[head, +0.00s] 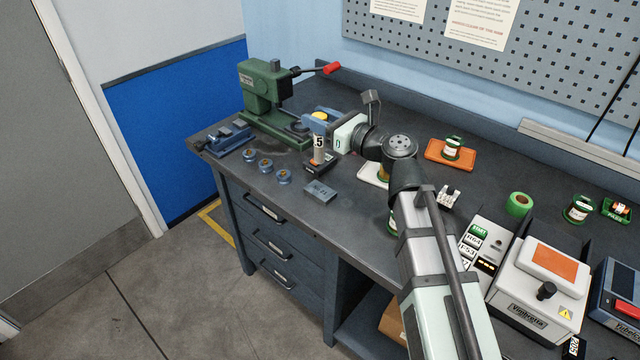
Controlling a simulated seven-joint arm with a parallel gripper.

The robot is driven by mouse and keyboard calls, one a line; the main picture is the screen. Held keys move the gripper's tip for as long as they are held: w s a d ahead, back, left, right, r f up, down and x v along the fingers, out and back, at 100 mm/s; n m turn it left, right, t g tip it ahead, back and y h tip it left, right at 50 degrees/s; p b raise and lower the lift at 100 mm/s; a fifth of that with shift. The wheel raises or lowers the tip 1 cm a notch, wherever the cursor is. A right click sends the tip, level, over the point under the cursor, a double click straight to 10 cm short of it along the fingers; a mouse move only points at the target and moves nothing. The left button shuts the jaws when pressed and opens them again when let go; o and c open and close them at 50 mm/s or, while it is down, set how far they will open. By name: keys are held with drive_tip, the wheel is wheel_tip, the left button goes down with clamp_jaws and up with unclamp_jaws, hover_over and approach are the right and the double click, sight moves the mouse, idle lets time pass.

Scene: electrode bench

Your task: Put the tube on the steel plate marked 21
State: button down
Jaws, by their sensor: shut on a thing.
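My gripper (319,124) is over the left part of the bench, its blue fingers shut on a pale upright tube (318,153). A white label on or by the tube shows a 5. The tube's lower end is at a small dark block (319,166) with some orange; I cannot tell whether they touch. A small grey steel plate (319,191) lies nearer the bench's front edge, apart from the tube. I cannot read any mark on it, and no 21 is legible anywhere.
A green press (262,92) with a red-tipped lever stands behind left. Several blue round pieces (265,166) and a blue vise-like tool (228,138) lie left. An orange tray (450,154) with a jar, green tape (519,204) and a white machine (540,285) are right.

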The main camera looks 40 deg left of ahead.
sight(324, 156)
drive_tip(key=shift+w+f, duration=0.1)
drive_tip(key=shift+f, duration=4.95)
drive_tip(key=c, duration=0.7)
unclamp_jaws()
drive_tip(key=shift+r, duration=0.15)
drive_tip(key=shift+d, duration=0.25)
drive_tip(key=d, duration=1.1)
drive_tip(key=shift+d, duration=0.25)
